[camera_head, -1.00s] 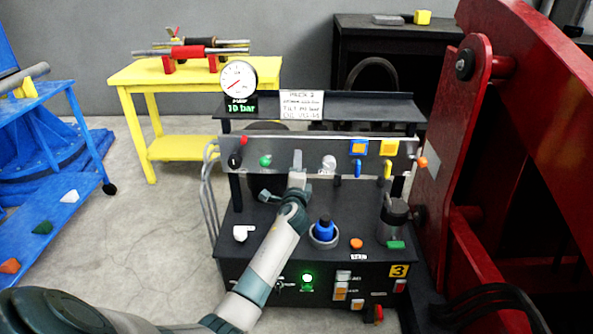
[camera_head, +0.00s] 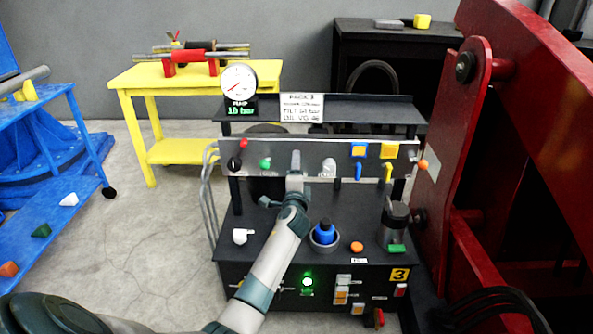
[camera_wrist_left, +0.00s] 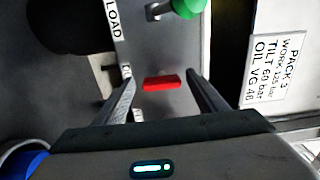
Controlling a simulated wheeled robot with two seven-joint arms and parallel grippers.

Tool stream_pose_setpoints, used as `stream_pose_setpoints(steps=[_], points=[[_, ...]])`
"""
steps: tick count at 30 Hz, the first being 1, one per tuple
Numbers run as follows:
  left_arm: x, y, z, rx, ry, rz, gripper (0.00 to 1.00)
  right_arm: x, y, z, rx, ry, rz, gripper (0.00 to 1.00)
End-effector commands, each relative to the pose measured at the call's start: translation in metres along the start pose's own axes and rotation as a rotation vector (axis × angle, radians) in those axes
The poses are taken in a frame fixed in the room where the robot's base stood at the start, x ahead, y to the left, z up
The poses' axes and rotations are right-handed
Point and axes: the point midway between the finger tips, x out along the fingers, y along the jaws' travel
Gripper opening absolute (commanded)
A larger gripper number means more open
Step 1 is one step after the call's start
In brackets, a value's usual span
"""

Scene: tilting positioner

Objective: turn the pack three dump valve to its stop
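Pack three is the black bench unit with a yellow 3 label (camera_head: 399,274) on its front. My left gripper (camera_head: 296,160) is at the grey upright panel (camera_head: 240,185), between the green knob (camera_head: 265,163) and a pale knob (camera_head: 328,168). In the left wrist view a red handle (camera_wrist_left: 161,83) lies between the two fingertips of my left gripper (camera_wrist_left: 160,88), with gaps on both sides. The fingers are open. The head view hides this handle behind the gripper. The label beside it is partly covered, so I cannot read whether it is the dump valve. My right gripper is out of view.
The pump gauge (camera_head: 238,84) reads 10 bar. Blue (camera_head: 358,171) and yellow (camera_head: 387,173) handles sit right on the panel. A blue-capped part (camera_head: 324,232) and a metal canister (camera_head: 394,222) stand on the bench. A large red frame (camera_head: 500,180) borders the right.

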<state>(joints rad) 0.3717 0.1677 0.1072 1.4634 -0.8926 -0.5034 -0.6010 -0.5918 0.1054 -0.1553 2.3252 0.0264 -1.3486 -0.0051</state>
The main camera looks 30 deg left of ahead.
Motion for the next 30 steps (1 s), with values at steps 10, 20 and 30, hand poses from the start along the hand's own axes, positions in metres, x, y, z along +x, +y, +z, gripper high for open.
stream_pose_setpoints(steps=[10, 20, 30], points=[[-0.007, -0.001, 0.0, 0.001, 0.0, -0.002, 0.66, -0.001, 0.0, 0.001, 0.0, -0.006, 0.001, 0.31], [-0.052, 0.0, 0.0, 0.001, 0.001, -0.001, 0.66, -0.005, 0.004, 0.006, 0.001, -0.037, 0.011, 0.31], [-0.122, 0.0, 0.0, -0.001, 0.001, 0.001, 0.66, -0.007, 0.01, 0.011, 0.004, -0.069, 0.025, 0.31]])
